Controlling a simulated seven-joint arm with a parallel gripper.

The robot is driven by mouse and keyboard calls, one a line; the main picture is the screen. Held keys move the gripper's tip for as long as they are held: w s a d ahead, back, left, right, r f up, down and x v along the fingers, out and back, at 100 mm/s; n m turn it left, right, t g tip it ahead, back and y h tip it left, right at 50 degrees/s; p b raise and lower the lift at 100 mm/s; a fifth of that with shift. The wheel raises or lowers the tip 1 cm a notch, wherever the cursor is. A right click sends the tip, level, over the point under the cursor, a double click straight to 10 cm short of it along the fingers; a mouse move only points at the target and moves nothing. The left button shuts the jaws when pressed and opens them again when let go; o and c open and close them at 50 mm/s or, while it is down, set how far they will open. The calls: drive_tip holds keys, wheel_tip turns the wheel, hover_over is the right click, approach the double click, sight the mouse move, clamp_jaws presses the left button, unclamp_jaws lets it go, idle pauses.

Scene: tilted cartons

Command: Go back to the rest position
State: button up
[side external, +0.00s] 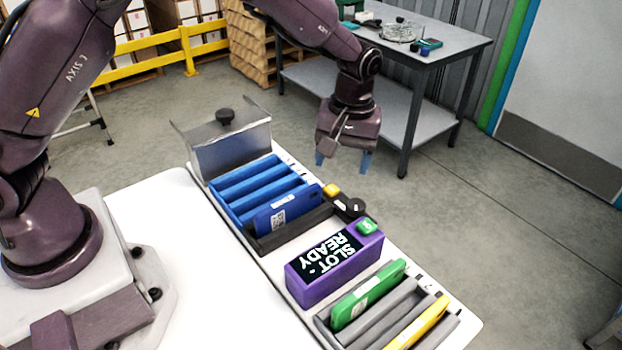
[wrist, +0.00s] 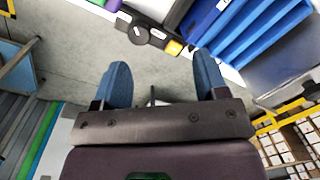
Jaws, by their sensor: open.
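My gripper (side external: 343,161) is open and empty, with its two blue fingers pointing down. It hangs in the air beyond the far edge of the work table, behind the blue rack. The blue rack also shows at the top right of the wrist view (wrist: 262,30). A green carton (side external: 368,294) and a yellow carton (side external: 420,324) lean in the grey slotted rack (side external: 380,326).
A purple box (side external: 340,272) reading "SLOT-READY" with a green button stands between the racks. A metal cover (side external: 232,146) with a black knob stands behind the blue rack. A side table (side external: 440,55) stands at the back. The white table's left part (side external: 190,270) is clear.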

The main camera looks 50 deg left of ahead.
drive_tip(key=s+a+r+m+t, duration=0.3)
drive_tip(key=s+a+r+m, duration=0.1)
drive_tip(key=s+r, duration=0.6)
drive_tip(key=s+a+r+m+t, duration=0.3)
drive_tip(key=s+r, duration=0.7)
drive_tip(key=s, duration=0.4)
drive_tip(key=shift+a+m+t, duration=0.3)
drive_tip(key=shift+a+m, duration=0.3)
drive_tip(key=shift+a, duration=0.15)
